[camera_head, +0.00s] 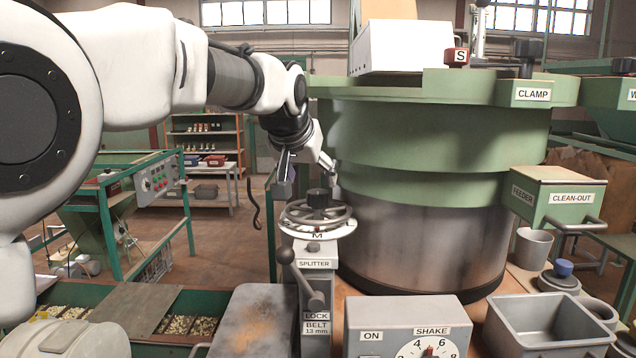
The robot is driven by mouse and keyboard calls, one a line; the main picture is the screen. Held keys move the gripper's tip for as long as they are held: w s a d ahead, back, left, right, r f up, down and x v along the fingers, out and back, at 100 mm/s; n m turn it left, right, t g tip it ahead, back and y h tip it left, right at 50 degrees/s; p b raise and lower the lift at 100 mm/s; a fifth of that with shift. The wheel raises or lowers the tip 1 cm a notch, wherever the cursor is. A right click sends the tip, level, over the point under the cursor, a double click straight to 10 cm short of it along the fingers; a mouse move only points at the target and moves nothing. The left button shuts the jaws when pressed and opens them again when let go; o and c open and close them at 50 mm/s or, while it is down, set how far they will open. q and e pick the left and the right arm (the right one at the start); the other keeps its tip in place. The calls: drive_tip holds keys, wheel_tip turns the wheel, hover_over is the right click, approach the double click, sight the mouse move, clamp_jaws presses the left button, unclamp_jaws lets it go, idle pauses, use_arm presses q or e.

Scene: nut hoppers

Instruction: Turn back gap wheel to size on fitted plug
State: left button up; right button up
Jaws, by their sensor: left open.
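The wheel (341,226) is a grey spoked handwheel with a dark hub knob (318,198) and a white dial ring marked M at its front. It sits on top of the splitter post (314,263). My left gripper (306,186) is open just above the wheel, its fingers pointing down, one on each side of the hub knob. I cannot tell whether a finger touches the wheel. A dark red plug marked S (457,57) stands on the green hopper rim. I cannot tell which plug is the fitted one. My right gripper is not in view.
A large green and steel hopper (425,235) stands close right of the wheel. A lock lever (305,280) is on the post. A control box (405,325), grey bin (550,325) and blue-knobbed pot (560,276) are at front right. A channel of nuts (190,325) runs at left.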

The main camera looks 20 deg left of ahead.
sight(317, 192)
use_arm(q)
drive_tip(key=shift+w+a+f, duration=0.2)
drive_tip(key=shift+w, duration=0.5)
drive_tip(key=shift+w+f+p, duration=0.15)
drive_tip(key=shift+f+p, duration=0.05)
drive_tip(key=shift+p, duration=0.15)
drive_tip(key=shift+w+d+f+p, duration=0.15)
drive_tip(key=shift+d+f+p, duration=0.4)
drive_tip(key=shift+f+p, duration=0.45)
drive_tip(key=x, duration=0.4)
drive_tip(key=shift+w+a+r, duration=0.15)
drive_tip(key=shift+w+a, duration=0.2)
drive_tip(key=shift+w, duration=0.05)
drive_tip(key=shift+s+d+r, duration=0.15)
drive_tip(key=shift+s+r, duration=0.2)
drive_tip(key=shift+s, duration=0.25)
drive_tip(key=c, duration=1.1)
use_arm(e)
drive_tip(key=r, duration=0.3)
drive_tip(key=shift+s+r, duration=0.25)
